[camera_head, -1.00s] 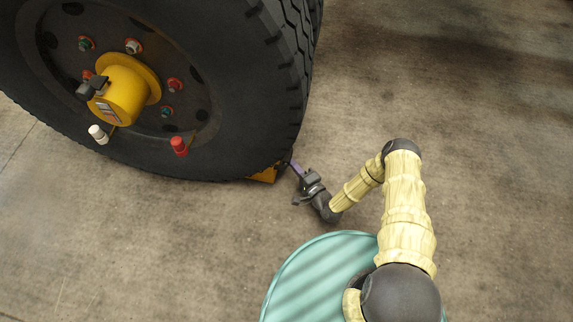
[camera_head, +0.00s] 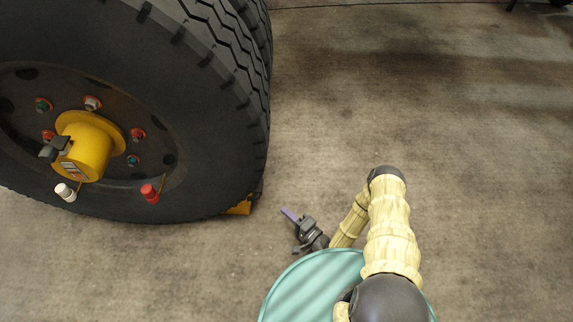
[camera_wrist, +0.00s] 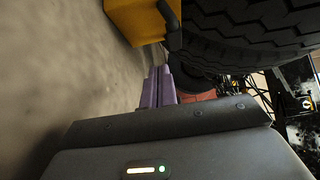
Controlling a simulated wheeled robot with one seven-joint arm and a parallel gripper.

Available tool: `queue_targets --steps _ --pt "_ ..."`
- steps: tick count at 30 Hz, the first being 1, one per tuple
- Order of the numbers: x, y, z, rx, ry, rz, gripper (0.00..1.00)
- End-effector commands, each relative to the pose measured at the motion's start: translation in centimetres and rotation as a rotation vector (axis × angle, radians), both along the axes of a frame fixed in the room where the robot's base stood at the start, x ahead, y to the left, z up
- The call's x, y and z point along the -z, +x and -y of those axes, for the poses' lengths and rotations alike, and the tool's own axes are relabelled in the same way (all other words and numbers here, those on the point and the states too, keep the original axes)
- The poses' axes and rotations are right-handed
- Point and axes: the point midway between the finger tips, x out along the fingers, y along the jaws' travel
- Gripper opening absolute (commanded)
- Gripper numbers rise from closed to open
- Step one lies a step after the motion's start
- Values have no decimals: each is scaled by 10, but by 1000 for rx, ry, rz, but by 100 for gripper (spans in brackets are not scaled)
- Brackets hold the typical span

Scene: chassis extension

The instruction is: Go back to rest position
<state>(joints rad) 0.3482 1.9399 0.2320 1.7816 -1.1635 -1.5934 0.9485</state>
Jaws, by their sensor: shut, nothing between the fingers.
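My gripper (camera_head: 289,214) is low over the floor in the head view, to the right of the big tyre (camera_head: 215,120) and apart from it. Its purple fingers (camera_wrist: 158,88) show close together in the wrist view, shut with nothing between them. A yellow block (camera_head: 240,207) sits on the floor at the foot of the tyre, left of my gripper. In the wrist view the yellow block (camera_wrist: 138,18) is beyond the fingertips, with a clear gap seen in the head view. My arm is bent.
The wheel has a yellow hub (camera_head: 85,148), a white cap (camera_head: 65,192) and a red cap (camera_head: 150,193). Wide bare concrete floor (camera_head: 480,150) lies to the right. In the wrist view the tyre tread (camera_wrist: 250,30) fills the upper right.

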Motion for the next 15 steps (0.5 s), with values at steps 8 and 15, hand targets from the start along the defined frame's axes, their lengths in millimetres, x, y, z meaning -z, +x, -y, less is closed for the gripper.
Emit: queue_targets --steps 8,15 --pt "-4 4 0 -7 -18 4 0" --pt "-40 39 10 -64 -235 21 0"
